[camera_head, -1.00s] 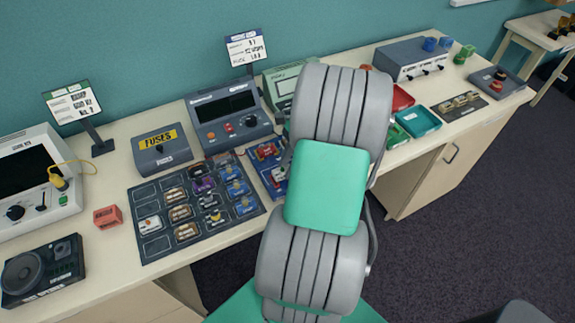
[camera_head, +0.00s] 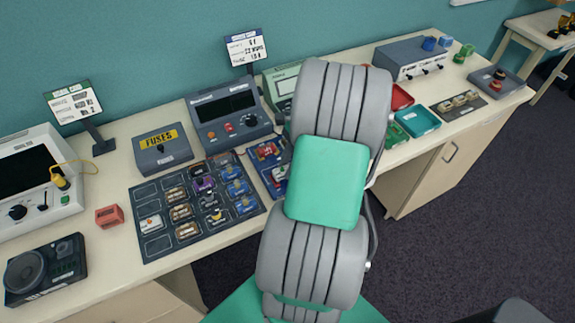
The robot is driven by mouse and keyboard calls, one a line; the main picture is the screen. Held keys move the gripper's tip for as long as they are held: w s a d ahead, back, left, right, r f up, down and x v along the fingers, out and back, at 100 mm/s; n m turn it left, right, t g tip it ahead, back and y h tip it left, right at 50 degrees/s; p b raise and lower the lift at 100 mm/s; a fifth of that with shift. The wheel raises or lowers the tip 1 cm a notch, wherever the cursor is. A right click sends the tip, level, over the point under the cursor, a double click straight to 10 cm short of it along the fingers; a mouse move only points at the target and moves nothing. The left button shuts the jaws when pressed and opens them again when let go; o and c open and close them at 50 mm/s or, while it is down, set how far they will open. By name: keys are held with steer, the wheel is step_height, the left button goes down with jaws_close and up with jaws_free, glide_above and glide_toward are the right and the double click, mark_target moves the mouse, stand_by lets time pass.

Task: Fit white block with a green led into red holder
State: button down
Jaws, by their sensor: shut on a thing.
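My gripper is not visible; my own grey and green arm fills the middle of the view and hides what is behind it. A white block (camera_head: 150,223) lies at the left of the dark compartment mat; its small LED looks reddish, not clearly green. No white block with a clearly green LED can be made out. On the blue board (camera_head: 282,187), partly behind my arm, a red holder-like part (camera_head: 268,150) shows near the back. Whether it is the red holder, and whether it is empty, I cannot tell.
The dark mat (camera_head: 148,194) holds several small coloured blocks. A red box (camera_head: 109,215), a FUSES box (camera_head: 161,152) and a grey meter (camera_head: 229,115) stand around it. Red (camera_head: 401,97) and teal (camera_head: 419,121) trays lie right of my arm. The table front is mostly bare.

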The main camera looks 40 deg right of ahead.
steer(key=shift+f, duration=0.5)
steer(key=c, duration=1.1)
jaws_free()
steer(key=shift+o, duration=0.5)
steer(key=o, duration=0.4)
steer(key=shift+r, duration=0.1)
step_height(320, 180, up, 5)
steer(key=p, duration=0.5)
steer(key=shift+r+p, duration=0.15)
steer(key=shift+p, duration=0.2)
steer(key=shift+r, duration=1.3)
